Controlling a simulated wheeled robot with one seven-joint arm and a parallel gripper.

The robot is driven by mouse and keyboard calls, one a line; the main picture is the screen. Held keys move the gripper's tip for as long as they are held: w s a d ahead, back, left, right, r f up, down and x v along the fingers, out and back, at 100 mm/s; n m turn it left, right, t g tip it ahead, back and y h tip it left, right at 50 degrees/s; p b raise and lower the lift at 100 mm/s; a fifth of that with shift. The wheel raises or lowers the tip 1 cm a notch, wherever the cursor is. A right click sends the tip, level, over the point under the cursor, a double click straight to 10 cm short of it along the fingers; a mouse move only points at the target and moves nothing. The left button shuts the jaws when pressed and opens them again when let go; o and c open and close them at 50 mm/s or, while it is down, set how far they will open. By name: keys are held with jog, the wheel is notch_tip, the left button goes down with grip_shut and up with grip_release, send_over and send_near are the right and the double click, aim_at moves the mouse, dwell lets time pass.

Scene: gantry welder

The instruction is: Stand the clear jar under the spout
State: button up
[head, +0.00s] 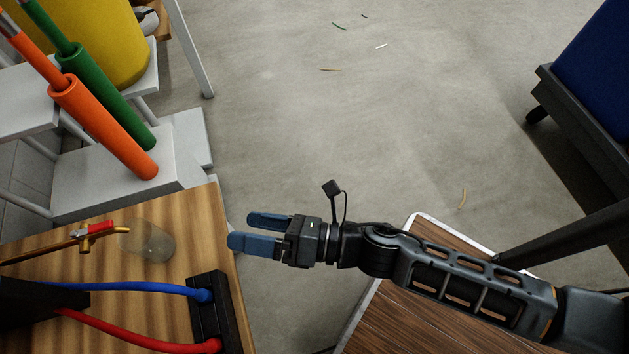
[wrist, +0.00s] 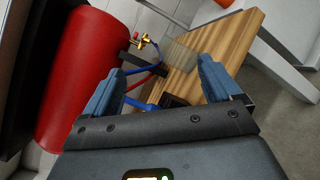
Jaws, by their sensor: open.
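The clear jar (head: 152,243) is on the wooden table at the left and looks upright. The brass spout (head: 84,236) with a red lever is just left of the jar; I cannot tell whether its mouth is over the jar's rim. My gripper (head: 240,229) is open and empty, to the right of the jar and apart from it, pointing left near the table edge. In the wrist view the jar (wrist: 181,56) shows between and beyond the fingers, with the spout (wrist: 147,41) left of it.
Blue (head: 130,287) and red (head: 130,331) hoses run to a black block (head: 222,312) on the table, in front of the jar. A red cylinder (wrist: 80,75) stands left in the wrist view. Orange (head: 100,125) and green (head: 110,100) tubes stand behind. The floor is mostly clear.

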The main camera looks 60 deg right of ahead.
jog(key=s+d+r+m+h, duration=0.2)
jog(key=s+m, duration=0.4)
jog(key=m, duration=0.4)
jog(key=s+d+r+m+g+h, duration=0.1)
jog(key=s+d+r+m+h, duration=0.2)
jog(key=s+r+m, duration=0.3)
jog(key=s+d+r+m+h, duration=0.2)
jog(key=s+d+r+m, duration=0.3)
jog(key=m, duration=0.9)
jog(key=shift+s+r+m+g, duration=0.15)
jog(key=shift+s+m+g, duration=0.2)
jog(key=shift+s, duration=0.75)
